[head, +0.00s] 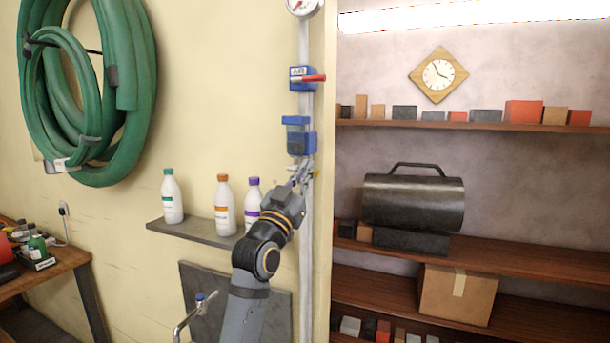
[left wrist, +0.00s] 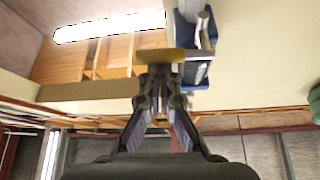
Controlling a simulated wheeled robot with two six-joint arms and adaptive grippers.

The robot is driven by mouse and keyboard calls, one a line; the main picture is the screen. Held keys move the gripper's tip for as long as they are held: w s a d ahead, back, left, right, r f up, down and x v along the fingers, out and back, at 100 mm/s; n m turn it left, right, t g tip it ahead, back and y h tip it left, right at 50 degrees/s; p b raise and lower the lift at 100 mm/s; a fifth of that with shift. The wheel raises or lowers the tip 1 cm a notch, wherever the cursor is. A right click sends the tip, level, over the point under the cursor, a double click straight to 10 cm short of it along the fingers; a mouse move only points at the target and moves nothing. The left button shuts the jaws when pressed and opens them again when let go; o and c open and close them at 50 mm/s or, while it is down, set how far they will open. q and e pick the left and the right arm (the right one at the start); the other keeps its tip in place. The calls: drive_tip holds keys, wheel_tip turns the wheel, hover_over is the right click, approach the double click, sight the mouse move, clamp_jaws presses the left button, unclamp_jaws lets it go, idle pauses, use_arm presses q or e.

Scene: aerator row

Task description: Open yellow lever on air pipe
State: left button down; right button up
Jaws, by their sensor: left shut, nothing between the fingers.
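The air pipe (head: 305,250) runs down the cream wall as a pale vertical tube. My left gripper (head: 302,172) is shut and empty at the pipe, just below a blue unit (head: 300,137). In the left wrist view the shut fingertips (left wrist: 156,72) are at a yellow bar (left wrist: 160,56), which looks like the yellow lever, beside a blue and grey fitting (left wrist: 194,45). I cannot tell whether they touch it. In the head view the gripper mostly hides the lever. My right gripper is not in view.
Above are a blue AIR valve with a red lever (head: 312,78) and a gauge (head: 303,6). Bottles (head: 225,205) stand on a small shelf (head: 192,232) left of my arm. A green hose (head: 130,60) hangs at left. Loaded shelves (head: 480,258) are at right.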

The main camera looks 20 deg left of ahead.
use_arm(q)
drive_tip(key=shift+f+m, duration=0.15)
drive_tip(key=shift+m, duration=0.15)
drive_tip(key=a+f+m+g+h+b, duration=0.2)
drive_tip(key=m+g+h+b, duration=0.1)
drive_tip(key=m, duration=0.7)
drive_tip(key=a+f+m+g+h+b, duration=0.1)
drive_tip(key=f+m+g+h+b, duration=0.1)
drive_tip(key=m, duration=0.7)
drive_tip(key=g+h+b, duration=0.1)
drive_tip(key=g+b, duration=0.1)
drive_tip(key=g, duration=0.1)
drive_tip(key=shift+w+a+f+m+g+h+b, duration=0.2)
drive_tip(key=shift+a+f+m+g+h+b, duration=0.1)
drive_tip(key=shift+a+f+m+h+b, duration=0.1)
